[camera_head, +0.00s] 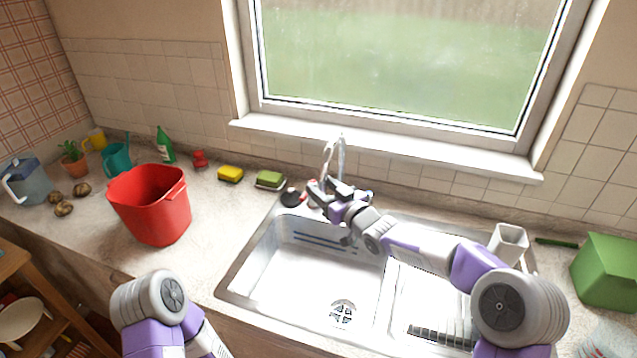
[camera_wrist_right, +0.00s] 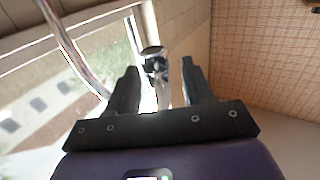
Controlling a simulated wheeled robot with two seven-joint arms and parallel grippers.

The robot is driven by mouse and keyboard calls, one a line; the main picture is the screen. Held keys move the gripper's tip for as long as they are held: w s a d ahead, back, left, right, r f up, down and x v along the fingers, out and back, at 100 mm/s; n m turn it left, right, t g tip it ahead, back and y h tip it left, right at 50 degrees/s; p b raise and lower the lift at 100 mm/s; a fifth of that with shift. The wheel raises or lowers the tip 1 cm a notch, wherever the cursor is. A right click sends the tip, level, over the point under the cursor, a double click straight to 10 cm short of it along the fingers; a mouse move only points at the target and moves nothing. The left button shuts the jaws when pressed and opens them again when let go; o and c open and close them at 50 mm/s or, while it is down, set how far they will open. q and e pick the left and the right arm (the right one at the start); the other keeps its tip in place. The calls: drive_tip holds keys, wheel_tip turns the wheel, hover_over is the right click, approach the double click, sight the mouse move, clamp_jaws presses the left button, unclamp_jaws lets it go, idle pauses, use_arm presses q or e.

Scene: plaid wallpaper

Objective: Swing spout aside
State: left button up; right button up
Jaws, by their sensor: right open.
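The chrome faucet spout (camera_head: 333,153) rises as an arch behind the sink, below the window. My right gripper (camera_head: 326,188) is at the faucet, with its jaws open and partly covering the faucet's base. In the right wrist view, a chrome faucet part (camera_wrist_right: 154,62) with a rounded end shows between the two open fingers of my right gripper (camera_wrist_right: 162,85). Whether the fingers touch it I cannot tell. A curved chrome tube (camera_wrist_right: 75,58) passes outside the fingers on the left. My left arm shows at the lower left; its gripper is out of view.
The white sink (camera_head: 300,285) lies below my right arm. A red bin (camera_head: 150,205), yellow sponge (camera_head: 230,173) and green sponge (camera_head: 269,179) stand left of it. A white cup (camera_head: 508,243) and green box (camera_head: 608,272) are right. The window sill (camera_head: 390,148) is close behind the faucet.

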drive_tip(key=shift+x, duration=1.2)
drive_tip(key=shift+d, duration=0.1)
clamp_jaws()
